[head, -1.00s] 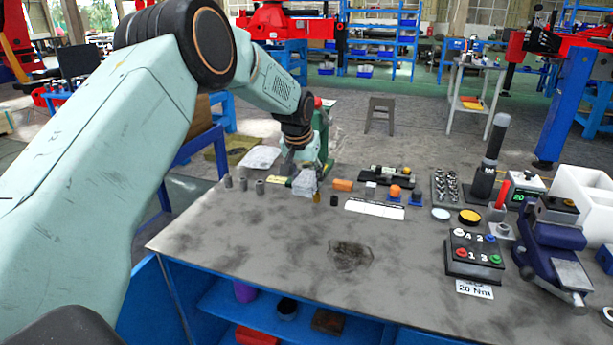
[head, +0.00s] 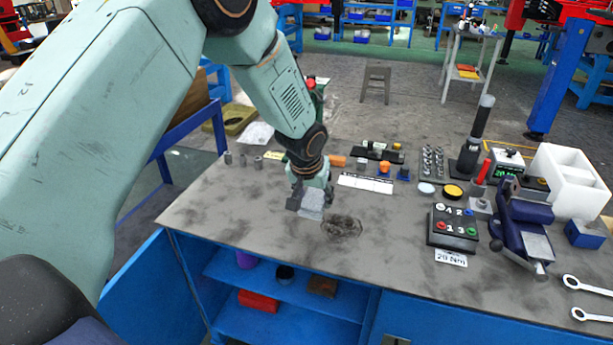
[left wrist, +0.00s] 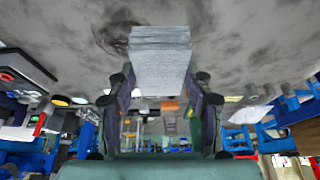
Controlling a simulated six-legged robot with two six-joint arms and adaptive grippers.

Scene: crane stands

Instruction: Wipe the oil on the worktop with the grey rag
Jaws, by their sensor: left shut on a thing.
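The dark oil patch (head: 342,227) lies on the grey worktop (head: 260,235), near its front edge. My left gripper (head: 311,200) is shut on the grey rag (head: 312,206), a folded block, just left of the oil patch. Whether the rag touches the worktop cannot be told. In the left wrist view the rag (left wrist: 160,62) sticks out between the fingers, and the oil (left wrist: 118,36) shows at its left side. My right gripper is not in view.
A button box (head: 453,227) and a blue vise (head: 522,222) stand to the right of the oil. Blocks, a white label strip (head: 366,183) and small parts sit behind it. The worktop directly around the oil is clear.

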